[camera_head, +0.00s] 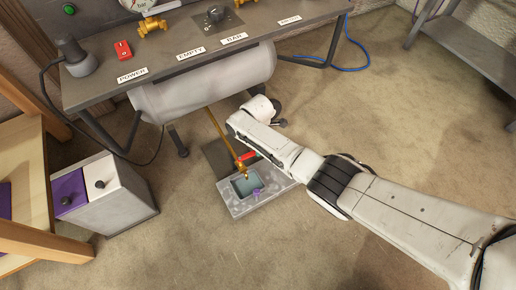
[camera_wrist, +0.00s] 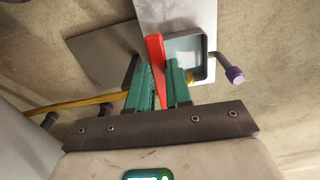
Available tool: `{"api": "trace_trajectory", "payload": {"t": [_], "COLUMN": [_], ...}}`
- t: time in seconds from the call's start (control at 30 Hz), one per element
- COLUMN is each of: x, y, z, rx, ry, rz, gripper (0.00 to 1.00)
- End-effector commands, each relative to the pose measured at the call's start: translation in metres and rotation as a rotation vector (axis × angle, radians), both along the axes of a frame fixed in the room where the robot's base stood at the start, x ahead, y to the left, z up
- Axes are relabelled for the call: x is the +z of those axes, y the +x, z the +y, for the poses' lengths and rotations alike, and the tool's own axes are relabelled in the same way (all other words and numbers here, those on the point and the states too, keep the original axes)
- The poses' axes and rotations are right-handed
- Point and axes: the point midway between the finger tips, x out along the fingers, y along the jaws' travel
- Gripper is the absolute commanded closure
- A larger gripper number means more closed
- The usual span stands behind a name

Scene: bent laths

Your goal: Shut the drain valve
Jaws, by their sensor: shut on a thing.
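The drain valve has a red lever (camera_head: 249,156) at the lower end of a thin brass pipe (camera_head: 222,131) that comes down from the tank. In the wrist view the red lever (camera_wrist: 155,52) stands between the green finger pads of my gripper (camera_wrist: 160,84), which is shut on it. A brass tip (camera_head: 243,173) sits just below the lever, over the basin. The valve body is mostly hidden in the wrist view. In the head view my arm covers the gripper's fingers.
A grey basin (camera_head: 272,197) with a purple-tipped handle (camera_head: 257,192) lies on the floor under the pipe. The grey tank (camera_head: 205,84) hangs under a bench (camera_head: 200,50). A cabinet (camera_head: 115,211) stands at left. The floor at right is mostly open.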

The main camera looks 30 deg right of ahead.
Motion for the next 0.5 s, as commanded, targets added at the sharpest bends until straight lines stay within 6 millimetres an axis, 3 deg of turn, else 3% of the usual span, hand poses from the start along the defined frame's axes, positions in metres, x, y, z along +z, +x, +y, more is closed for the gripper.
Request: {"api": "trace_trajectory", "payload": {"t": [0.5], "x": [0.0011], "y": [0.0018], "z": [0.0029], "rx": [0.060], "ry": [0.004], "rz": [-0.003], "gripper": [1.00]}}
